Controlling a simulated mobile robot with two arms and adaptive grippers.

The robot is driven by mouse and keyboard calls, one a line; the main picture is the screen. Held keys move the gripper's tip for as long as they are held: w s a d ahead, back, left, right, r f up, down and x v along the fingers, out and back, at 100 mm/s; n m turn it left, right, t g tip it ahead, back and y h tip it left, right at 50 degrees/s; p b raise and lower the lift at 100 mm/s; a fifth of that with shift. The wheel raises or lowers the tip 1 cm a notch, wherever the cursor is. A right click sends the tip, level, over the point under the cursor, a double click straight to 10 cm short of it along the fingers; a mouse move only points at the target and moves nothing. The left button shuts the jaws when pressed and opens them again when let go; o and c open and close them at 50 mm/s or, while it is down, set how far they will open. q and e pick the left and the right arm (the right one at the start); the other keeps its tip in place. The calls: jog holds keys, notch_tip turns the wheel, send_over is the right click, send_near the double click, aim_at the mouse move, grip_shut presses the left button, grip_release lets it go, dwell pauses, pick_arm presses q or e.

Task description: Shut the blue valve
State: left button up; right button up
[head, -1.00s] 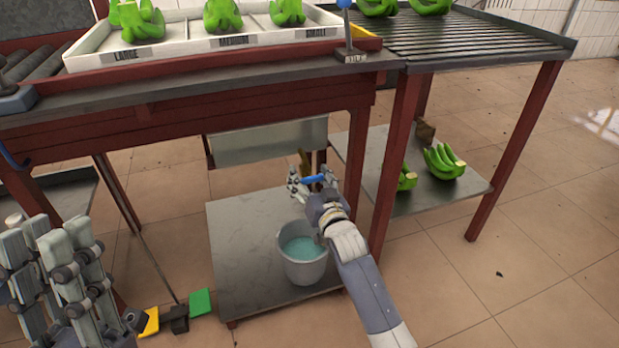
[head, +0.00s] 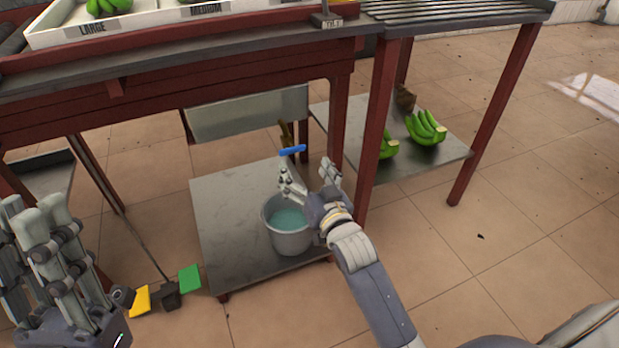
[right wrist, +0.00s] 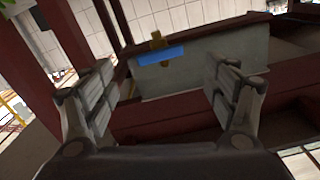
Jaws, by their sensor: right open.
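The blue valve (head: 292,151) is a short blue handle on a brass tap (head: 286,132) below the metal sink trough (head: 250,115). In the right wrist view the blue handle (right wrist: 161,56) lies roughly crosswise, between and beyond my fingers. My right gripper (head: 308,174) is open and empty, just below the handle and apart from it in the picture. It also shows in the right wrist view (right wrist: 165,85). My left gripper (head: 38,220) is at the lower left, away from the valve; its fingers point up and its opening is unclear.
A grey bucket (head: 289,240) of bluish water stands on the low metal shelf (head: 225,210) under the tap. Red table legs (head: 374,130) stand right of the valve. Green bananas (head: 425,128) lie on a side shelf. Yellow and green pads (head: 190,278) are near the floor.

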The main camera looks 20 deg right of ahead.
jog(key=shift+s, duration=1.35)
